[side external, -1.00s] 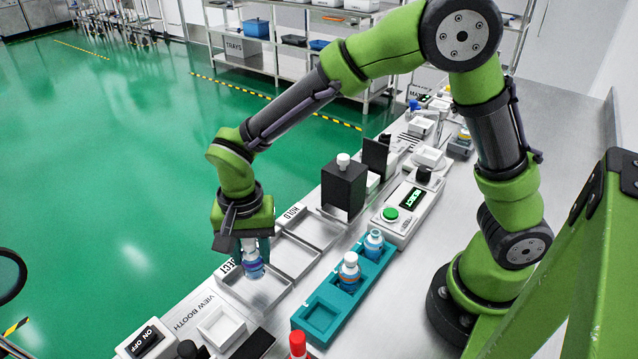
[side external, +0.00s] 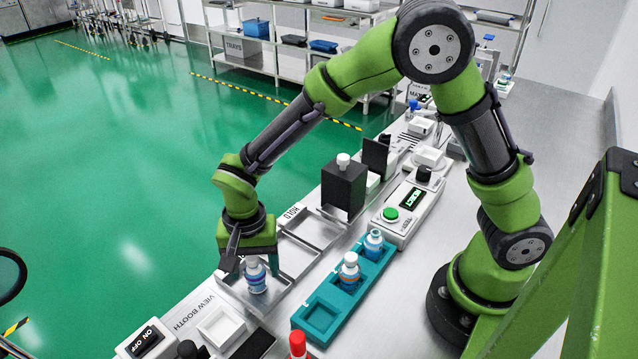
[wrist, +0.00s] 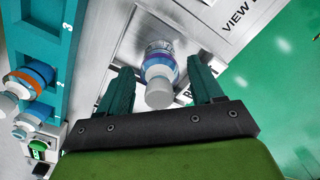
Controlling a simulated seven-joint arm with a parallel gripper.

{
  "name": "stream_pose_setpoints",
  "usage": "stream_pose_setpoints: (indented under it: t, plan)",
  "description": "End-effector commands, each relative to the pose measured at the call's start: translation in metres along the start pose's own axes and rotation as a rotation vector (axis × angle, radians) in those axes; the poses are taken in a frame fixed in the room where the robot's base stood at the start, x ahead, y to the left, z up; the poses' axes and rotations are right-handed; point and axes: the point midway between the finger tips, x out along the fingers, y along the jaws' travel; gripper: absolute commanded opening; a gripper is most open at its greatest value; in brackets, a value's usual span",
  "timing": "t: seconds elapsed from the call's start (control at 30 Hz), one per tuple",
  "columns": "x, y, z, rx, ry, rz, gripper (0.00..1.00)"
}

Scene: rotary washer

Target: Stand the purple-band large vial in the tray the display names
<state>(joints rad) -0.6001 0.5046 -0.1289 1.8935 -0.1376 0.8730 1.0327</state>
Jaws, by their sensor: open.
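The purple-band large vial (side external: 255,276) is white-capped and stands upright in the reject tray (side external: 281,299). The wrist view shows its purple band (wrist: 160,59) and cap. My gripper (side external: 250,262) is open above the vial; in the wrist view its teal fingers (wrist: 161,82) are apart on either side of the cap, with gaps. The green-lit display (side external: 413,198) appears to read REJECT. The tray's label is mostly hidden by my gripper.
A teal rack (side external: 318,318) holds vials with orange and blue bands, right of the trays. The hold tray (side external: 313,231) is empty. A black box (side external: 343,188) stands behind it. A red-capped bottle (side external: 298,345) is at the front.

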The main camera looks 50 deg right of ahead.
Motion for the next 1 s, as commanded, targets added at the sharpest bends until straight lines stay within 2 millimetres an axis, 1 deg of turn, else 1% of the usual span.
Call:
stream_pose_setpoints:
  t: [0.17,0.27,0.37,0.6,0.7,0.8,0.93,1.0]
  plan:
    - [-0.002,0.0,0.0,0.0,0.0,-0.001,0.66]
    - [-0.01,-0.001,0.0,0.0,0.001,-0.003,0.66]
    - [-0.026,-0.001,0.0,-0.001,0.001,-0.006,0.66]
    - [-0.079,-0.001,0.0,0.001,0.001,-0.007,0.66]
    - [-0.098,-0.001,0.0,0.0,0.001,-0.006,0.66]
    - [-0.111,-0.001,0.0,0.0,0.0,-0.002,0.66]
    - [-0.122,0.0,-0.001,-0.002,0.0,-0.005,0.66]
    - [-0.129,0.005,-0.004,-0.009,-0.003,-0.02,0.66]
